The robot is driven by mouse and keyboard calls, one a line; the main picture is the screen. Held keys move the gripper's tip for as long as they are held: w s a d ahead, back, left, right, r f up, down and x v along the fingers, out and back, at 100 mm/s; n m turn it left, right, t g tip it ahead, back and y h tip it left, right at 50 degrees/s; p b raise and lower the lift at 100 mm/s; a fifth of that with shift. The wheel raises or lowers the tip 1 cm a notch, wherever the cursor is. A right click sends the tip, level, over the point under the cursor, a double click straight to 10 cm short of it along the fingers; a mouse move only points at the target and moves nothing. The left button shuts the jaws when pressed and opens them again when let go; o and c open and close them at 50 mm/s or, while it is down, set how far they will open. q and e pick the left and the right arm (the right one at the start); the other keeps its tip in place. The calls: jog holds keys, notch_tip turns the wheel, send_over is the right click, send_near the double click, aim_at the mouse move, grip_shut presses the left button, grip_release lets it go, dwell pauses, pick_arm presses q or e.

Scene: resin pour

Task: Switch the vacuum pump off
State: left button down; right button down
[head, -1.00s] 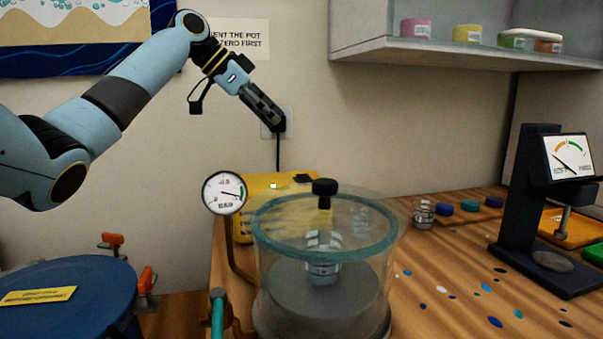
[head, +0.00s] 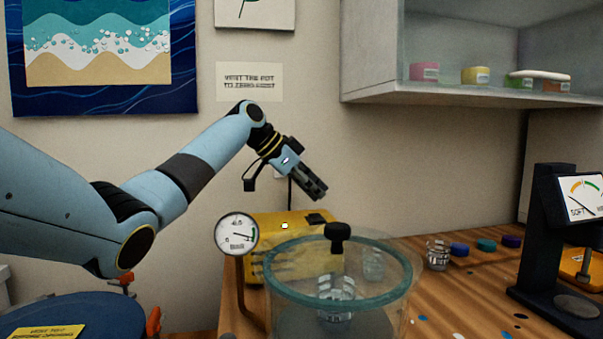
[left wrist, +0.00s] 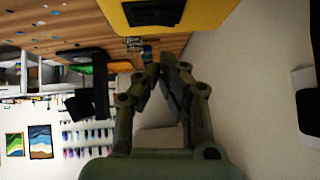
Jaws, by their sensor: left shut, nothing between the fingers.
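The yellow vacuum pump (head: 268,236) stands on the wooden bench against the wall, partly hidden behind the clear pot. A black switch (head: 316,218) sits on its top at the right, and a small lit lamp (head: 285,226) shows to the left of it. My left gripper (head: 318,194) is shut and empty, just above the switch and apart from it. In the left wrist view the yellow pump (left wrist: 205,12) fills the top edge, with a black part (left wrist: 155,12) on it, beyond my closed fingertips (left wrist: 166,62). My right gripper is not in view.
The clear pot (head: 290,285) with a teal rim and black lid knob stands in front of the pump, holding a cup. A round gauge (head: 237,234) stands left of it. A shelf (head: 450,90) hangs at upper right. A black stand (head: 540,240) is at right.

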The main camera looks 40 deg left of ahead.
aim_at(313, 217)
pick_arm(q)
jog(key=shift+a+f, duration=0.15)
jog(key=shift+f, duration=0.6)
jog(key=shift+a+f, duration=0.1)
jog(key=shift+f, duration=0.65)
jog(key=shift+a+f+p, duration=0.1)
jog(key=shift+f+p, duration=0.1)
jog(key=shift+p, duration=0.1)
jog(key=shift+w+a+f, duration=0.1)
jog(key=shift+f, duration=0.05)
